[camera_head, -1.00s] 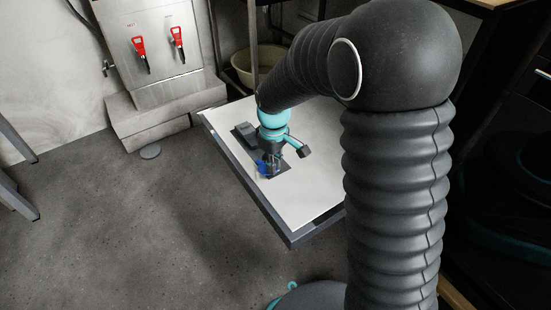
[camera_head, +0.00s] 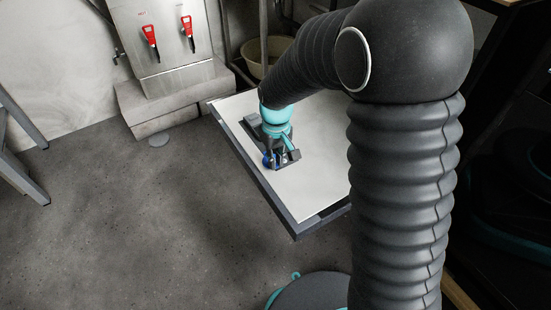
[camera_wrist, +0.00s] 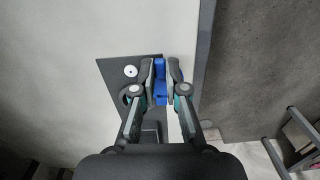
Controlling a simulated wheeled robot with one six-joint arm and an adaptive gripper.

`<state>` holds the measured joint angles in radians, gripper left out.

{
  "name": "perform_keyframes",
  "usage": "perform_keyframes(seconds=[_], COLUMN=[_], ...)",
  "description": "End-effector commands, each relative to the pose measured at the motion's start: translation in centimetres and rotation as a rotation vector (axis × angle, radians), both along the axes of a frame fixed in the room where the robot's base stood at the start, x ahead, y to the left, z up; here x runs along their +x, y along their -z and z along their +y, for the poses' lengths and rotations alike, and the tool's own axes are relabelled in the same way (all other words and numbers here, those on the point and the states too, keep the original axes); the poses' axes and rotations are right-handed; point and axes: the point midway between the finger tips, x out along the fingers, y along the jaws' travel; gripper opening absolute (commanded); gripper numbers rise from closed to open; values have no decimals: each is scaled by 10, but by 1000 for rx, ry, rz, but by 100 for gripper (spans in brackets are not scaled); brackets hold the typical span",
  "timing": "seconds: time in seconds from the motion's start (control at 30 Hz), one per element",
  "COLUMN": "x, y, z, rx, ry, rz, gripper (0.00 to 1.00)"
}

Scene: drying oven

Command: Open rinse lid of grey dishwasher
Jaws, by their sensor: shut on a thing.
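The grey dishwasher's door lies open, its pale inner panel (camera_head: 312,182) facing up; the panel also shows at the left of the wrist view (camera_wrist: 65,60). A dark dispenser plate (camera_wrist: 112,72) is set in the panel near its edge. The blue rinse lid (camera_wrist: 160,98) is on this plate's right side, between my fingers. My gripper (camera_wrist: 160,80) is shut on the blue lid, one finger on each side. In the head view my gripper (camera_head: 279,160) is low over the door, with some blue (camera_head: 268,160) showing at its tips. Fingers hide part of the lid, and its opening angle is unclear.
A steel dispenser with two red taps (camera_head: 150,36) stands on a stepped block (camera_head: 165,112) behind the door. A beige tub (camera_head: 262,52) is at the back. Grey legs (camera_head: 22,172) stand at the left. Open floor (camera_head: 150,225) lies before the door.

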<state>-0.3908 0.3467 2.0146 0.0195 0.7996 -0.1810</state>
Motion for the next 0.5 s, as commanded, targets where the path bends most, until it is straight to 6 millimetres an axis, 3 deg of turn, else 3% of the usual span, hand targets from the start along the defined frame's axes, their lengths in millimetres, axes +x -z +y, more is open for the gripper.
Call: perform_keyframes(seconds=[0.17, 0.2, 0.27, 0.5], x=[-3, -3, -3, -1], y=[2, 2, 2, 1], z=[-1, -1, -1, -1], rx=[-4, -4, -3, -2], ry=[-1, -1, -1, -2], rz=[10, 10, 9, 5], gripper=[0, 22, 37, 38])
